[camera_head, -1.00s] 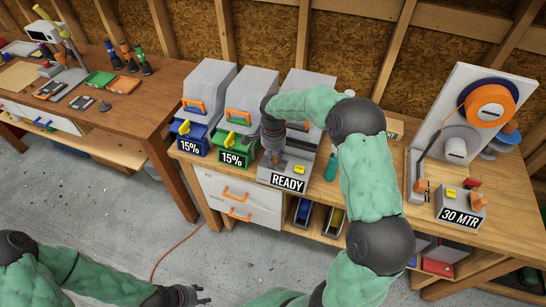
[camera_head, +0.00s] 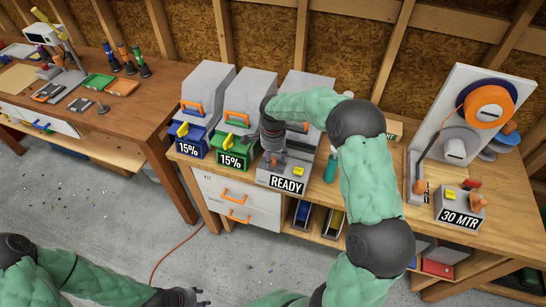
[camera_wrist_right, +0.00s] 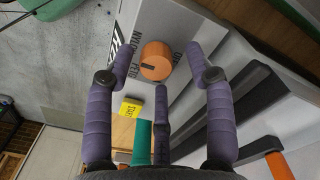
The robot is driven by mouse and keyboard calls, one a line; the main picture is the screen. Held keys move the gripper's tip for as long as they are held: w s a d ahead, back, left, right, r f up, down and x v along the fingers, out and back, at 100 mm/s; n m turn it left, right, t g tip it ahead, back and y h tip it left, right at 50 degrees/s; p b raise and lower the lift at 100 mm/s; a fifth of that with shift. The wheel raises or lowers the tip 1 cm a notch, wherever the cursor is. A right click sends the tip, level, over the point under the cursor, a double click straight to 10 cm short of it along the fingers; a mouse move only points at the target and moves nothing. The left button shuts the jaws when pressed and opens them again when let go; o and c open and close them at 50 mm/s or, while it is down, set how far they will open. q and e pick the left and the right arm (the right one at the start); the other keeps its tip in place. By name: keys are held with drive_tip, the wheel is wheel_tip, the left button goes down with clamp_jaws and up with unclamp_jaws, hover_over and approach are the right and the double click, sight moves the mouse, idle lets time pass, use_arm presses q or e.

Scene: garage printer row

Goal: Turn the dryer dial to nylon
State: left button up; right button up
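The dryer is the grey unit with the READY sign (camera_head: 286,184) on the middle bench. Its orange dial (camera_wrist_right: 155,60) shows in the right wrist view, with a dark pointer mark towards the left. Rotated lettering beside it seems to read NYLON and PETG; I cannot tell exactly which label the mark meets. My left gripper (camera_head: 194,298) is low, empty and apparently open, away from the bench.
A yellow button (camera_wrist_right: 130,107) sits on the dryer beside the dial. Two bins with 15% signs (camera_head: 232,161) stand left of it. A green bottle (camera_head: 330,168) stands close on the right. A spool stand with a 30 MTR sign (camera_head: 460,218) is further right.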

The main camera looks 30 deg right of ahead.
sight(273, 159)
drive_tip(key=shift+a, duration=0.1)
wheel_tip(273, 159, up, 12)
idle(0.5)
idle(0.5)
